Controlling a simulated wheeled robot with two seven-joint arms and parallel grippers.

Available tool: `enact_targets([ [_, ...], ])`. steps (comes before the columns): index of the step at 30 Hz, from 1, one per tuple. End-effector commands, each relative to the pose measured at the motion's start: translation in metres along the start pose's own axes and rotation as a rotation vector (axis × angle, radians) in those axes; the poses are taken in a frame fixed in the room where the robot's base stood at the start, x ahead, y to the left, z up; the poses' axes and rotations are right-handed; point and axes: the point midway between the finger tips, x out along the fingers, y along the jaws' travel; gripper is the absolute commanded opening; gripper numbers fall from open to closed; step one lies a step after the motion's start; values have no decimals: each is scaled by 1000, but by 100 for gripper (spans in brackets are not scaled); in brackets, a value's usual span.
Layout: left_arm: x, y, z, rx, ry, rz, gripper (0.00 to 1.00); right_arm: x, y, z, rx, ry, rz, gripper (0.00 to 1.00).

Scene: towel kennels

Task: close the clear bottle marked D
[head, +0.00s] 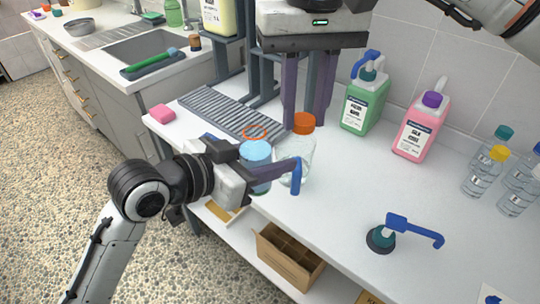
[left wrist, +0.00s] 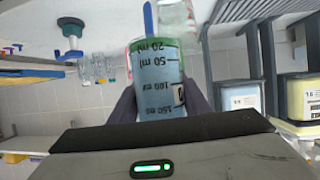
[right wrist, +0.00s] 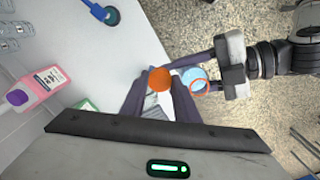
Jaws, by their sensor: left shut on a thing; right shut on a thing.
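My left gripper (head: 272,168) is shut around a clear graduated bottle (left wrist: 157,85) holding light blue liquid. Its ml marks read upside down in the left wrist view, and a small label (left wrist: 180,94) on its side is partly hidden, so I cannot read it. An orange ring (head: 255,132) shows above the blue liquid in the head view; no cap is on it. My right gripper (head: 305,122), pointing down, is shut on an orange cap (right wrist: 159,79) beside that bottle. Another clear vessel (head: 297,150) shows below the cap; whether they touch is unclear.
A green jug (head: 364,106) and a pink jug (head: 422,122) stand along the wall. Several clear bottles (head: 483,174) stand at right. A grey drying rack (head: 228,113) lies at left.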

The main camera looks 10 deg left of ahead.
Motion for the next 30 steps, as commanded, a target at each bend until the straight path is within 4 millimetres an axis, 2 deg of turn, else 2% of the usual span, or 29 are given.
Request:
enact_targets([
  [1, 0, 0, -1, 1, 3, 0, 2, -16, -16, -5, -17, 5, 3, 8],
  [6, 0, 0, -1, 1, 3, 0, 2, -50, -52, -11, -58, 3, 2, 8],
  [12, 0, 0, -1, 0, 3, 0, 2, -69, -71, -12, -78, -1, 0, 8],
  [25, 0, 0, -1, 0, 3, 0, 2, -71, -74, -12, -81, -3, -2, 8],
  [30, 0, 0, -1, 0, 3, 0, 2, -60, -73, -12, -82, -3, -1, 8],
])
